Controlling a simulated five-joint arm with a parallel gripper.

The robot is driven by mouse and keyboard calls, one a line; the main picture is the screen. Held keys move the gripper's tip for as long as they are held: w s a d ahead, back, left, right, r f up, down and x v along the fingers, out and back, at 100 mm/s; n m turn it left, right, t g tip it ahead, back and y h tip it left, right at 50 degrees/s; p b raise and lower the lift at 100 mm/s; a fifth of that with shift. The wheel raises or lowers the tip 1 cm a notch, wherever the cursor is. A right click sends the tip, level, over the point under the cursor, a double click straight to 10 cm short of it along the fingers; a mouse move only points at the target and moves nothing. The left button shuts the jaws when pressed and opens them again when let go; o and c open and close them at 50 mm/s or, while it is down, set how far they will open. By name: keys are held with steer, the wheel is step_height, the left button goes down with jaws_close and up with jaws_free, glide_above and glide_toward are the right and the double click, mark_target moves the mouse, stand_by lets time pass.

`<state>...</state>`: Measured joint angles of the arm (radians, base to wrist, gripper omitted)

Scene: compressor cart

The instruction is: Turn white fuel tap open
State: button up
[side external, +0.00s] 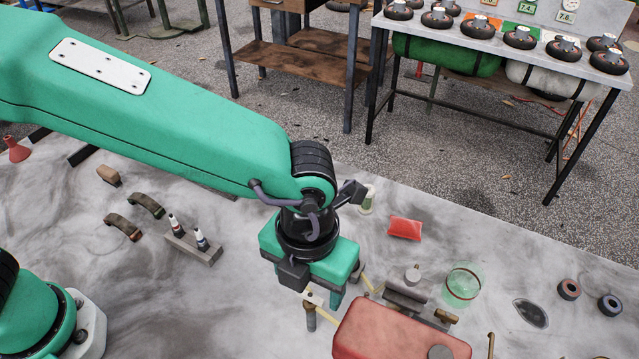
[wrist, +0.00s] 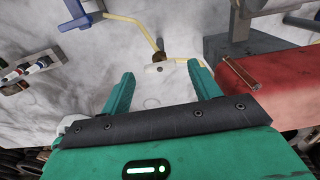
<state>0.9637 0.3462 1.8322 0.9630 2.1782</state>
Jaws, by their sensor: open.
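The white fuel tap (wrist: 157,68) shows in the wrist view as a small pale piece on a brass-coloured fitting, with yellow hose on both sides. It lies ahead, between the fingertips of my gripper (wrist: 161,72) as seen in that view. The fingers are apart and hold nothing. In the side view my gripper (side external: 338,296) points down beside the red tank, and its body and fingers largely hide the tap. I cannot tell the gap between the fingertips and the tap, or clearly how the tap's handle is turned.
The red tank (side external: 395,332) stands close on the right of my gripper. A glass jar (side external: 462,285) and a red packet (side external: 404,228) lie beyond it.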

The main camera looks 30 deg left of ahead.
steer(key=shift+f, duration=0.85)
steer(key=c, duration=1)
